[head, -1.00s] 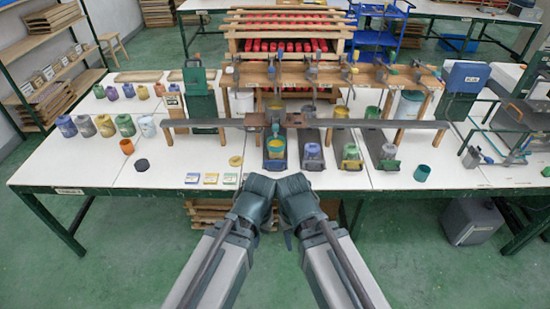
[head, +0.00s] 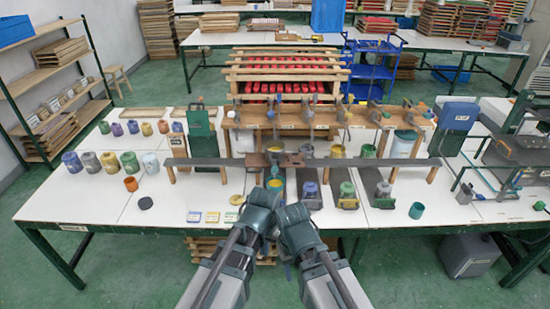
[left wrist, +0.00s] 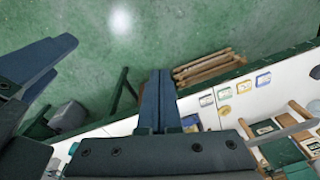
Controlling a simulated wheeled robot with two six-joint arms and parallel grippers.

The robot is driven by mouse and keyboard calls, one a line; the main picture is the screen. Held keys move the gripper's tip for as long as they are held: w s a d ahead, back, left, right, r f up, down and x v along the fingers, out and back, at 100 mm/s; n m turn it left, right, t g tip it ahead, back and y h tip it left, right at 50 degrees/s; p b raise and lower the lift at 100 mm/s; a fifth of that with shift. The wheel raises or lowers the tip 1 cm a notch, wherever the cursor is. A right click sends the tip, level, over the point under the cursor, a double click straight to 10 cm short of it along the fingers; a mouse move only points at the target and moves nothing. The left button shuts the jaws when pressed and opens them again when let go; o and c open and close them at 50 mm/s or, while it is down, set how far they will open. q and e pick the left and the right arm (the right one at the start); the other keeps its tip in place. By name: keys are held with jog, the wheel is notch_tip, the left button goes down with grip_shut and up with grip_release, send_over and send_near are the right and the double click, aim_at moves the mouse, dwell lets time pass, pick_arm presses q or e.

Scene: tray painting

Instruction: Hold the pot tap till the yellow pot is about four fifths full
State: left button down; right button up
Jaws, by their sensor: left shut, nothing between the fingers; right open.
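The yellow pot (head: 276,184) stands on a dark lane at the middle of the table in the head view, with yellow showing inside; my left gripper partly hides its lower part and its exact level is hard to read. A row of taps (head: 309,113) hangs along the wooden rack (head: 345,116) behind it; which one is the pot tap is not clear. My left gripper (head: 273,197) is shut and empty, in front of the pot. Its closed fingers (left wrist: 158,100) show in the left wrist view. My right gripper (head: 296,213) is beside it, open; its fingers (left wrist: 38,65) appear spread in the left wrist view.
A long grey bar (head: 215,162) on wooden legs crosses above the table, with brown blocks on it. More pots stand in lanes to the right, such as a green-topped one (head: 347,194). Colored jars (head: 110,162) and labelled cards (head: 212,217) are at left.

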pick_arm(q)
jog(key=w+d+r+t+h+p, duration=0.1)
jog(key=w+d+r+p, duration=0.1)
jog(key=w+r+p, duration=0.4)
notch_tip(320, 180, up, 3)
jog(key=shift+w+d+r, duration=0.1)
jog(key=shift+w+d, duration=0.25)
jog(key=shift+w, duration=0.65)
pick_arm(e)
notch_tip(320, 180, up, 9)
jog(key=shift+f, duration=0.15)
